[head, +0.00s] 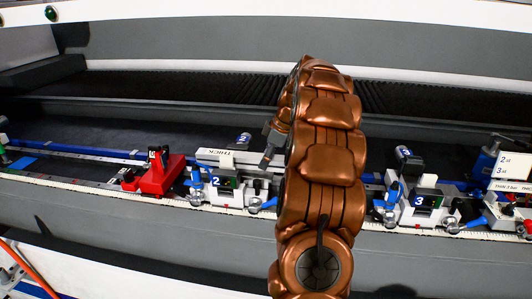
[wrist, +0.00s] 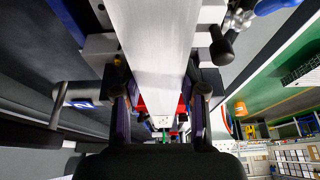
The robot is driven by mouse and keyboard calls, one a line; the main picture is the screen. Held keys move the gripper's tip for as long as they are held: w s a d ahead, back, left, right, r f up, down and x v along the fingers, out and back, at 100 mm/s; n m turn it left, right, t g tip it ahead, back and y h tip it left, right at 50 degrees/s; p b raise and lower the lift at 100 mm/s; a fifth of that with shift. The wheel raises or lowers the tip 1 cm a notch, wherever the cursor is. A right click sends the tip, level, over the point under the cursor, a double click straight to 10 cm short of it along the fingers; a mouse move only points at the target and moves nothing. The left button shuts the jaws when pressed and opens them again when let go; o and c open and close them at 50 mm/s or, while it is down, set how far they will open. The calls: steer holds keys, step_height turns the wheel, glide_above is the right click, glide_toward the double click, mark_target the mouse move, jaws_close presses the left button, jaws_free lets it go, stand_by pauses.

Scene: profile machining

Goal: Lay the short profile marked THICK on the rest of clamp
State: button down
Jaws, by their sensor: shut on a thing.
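The short pale profile marked THICK (head: 222,154) lies lengthwise over the clamp labelled 2 (head: 225,187) in the head view. Whether it touches the clamp's rest or hangs just above it I cannot tell. In the wrist view the profile (wrist: 158,45) runs up the middle of the picture as a bright flat bar. My gripper (wrist: 160,105) has one finger on each side of it and is shut on it. In the head view my gripper (head: 267,157) shows only partly, at the profile's right end beside my bronze arm.
A red block unit (head: 158,172) stands left of clamp 2 on the same rail. Another clamp labelled 3 (head: 425,203) stands right of my arm. A labelled white sign (head: 510,166) is at the far right. The dark bed (head: 90,120) behind the rail looks clear.

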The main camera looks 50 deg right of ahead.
steer(key=shift+f, duration=0.3)
steer(key=shift+f+b, duration=0.6)
stand_by(0.4)
steer(key=c, duration=0.6)
jaws_free()
steer(key=v, duration=1.2)
steer(key=shift+r, duration=0.1)
